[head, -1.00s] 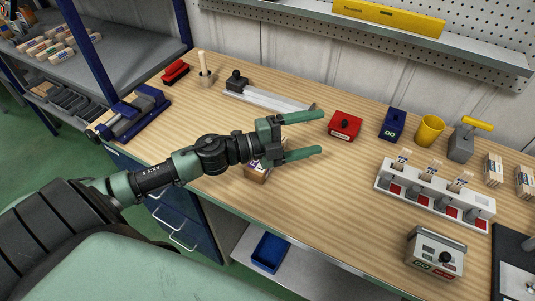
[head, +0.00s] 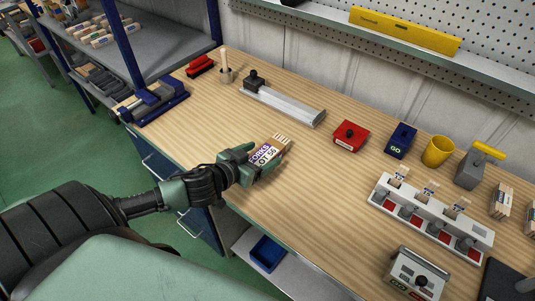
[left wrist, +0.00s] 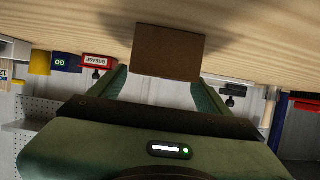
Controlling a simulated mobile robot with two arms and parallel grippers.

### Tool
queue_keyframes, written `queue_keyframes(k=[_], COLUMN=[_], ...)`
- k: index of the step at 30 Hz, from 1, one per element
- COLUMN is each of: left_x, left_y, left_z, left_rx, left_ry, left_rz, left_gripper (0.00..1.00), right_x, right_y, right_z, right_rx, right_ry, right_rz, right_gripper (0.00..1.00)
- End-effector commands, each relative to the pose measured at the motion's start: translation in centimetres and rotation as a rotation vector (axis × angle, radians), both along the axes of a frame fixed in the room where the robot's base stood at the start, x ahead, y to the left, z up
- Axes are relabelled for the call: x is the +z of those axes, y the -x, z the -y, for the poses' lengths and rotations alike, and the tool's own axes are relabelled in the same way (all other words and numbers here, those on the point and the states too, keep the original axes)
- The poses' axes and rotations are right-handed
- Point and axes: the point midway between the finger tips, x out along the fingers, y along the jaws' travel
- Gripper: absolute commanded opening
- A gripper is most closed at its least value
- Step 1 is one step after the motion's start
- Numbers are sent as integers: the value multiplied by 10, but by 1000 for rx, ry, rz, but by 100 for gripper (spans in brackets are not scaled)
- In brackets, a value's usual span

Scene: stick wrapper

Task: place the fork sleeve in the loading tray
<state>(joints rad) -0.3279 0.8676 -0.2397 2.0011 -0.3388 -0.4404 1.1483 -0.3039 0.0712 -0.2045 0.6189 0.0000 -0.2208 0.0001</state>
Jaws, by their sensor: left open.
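The fork sleeve (head: 268,151), a tan packet with a label reading FORKS and a lot number, is on the wooden bench near its front edge. Its pale fork ends stick out at the far end. My left gripper (head: 258,160) is open with its fingers on either side of the sleeve's near end. In the left wrist view the sleeve's brown end face (left wrist: 168,52) sits between the green fingers (left wrist: 163,84); I cannot tell whether they touch it. A long metal channel (head: 285,105) with a black knob lies behind; I cannot tell if it is the loading tray. My right gripper is out of view.
A red box (head: 350,136), a blue GO box (head: 400,141) and a yellow cup (head: 437,152) stand at the back right. A white slotted rack (head: 425,216) holds several packets. Bare bench lies between the sleeve and the channel.

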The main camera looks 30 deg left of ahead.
Motion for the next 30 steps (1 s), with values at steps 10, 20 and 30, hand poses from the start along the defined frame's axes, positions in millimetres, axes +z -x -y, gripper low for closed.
queue_keyframes(k=[10, 20, 30], left_x=[-13, -14, -13], left_y=[-30, -30, -30], left_z=[4, 4, 4], left_rx=[-1, -2, -2], left_ry=[-2, -1, -1], left_rz=[1, 0, 1], left_gripper=[78, 45, 2], right_x=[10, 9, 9], right_y=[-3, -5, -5], right_z=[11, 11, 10], right_rx=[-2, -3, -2], right_ry=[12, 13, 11], right_rz=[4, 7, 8], right_gripper=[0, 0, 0])
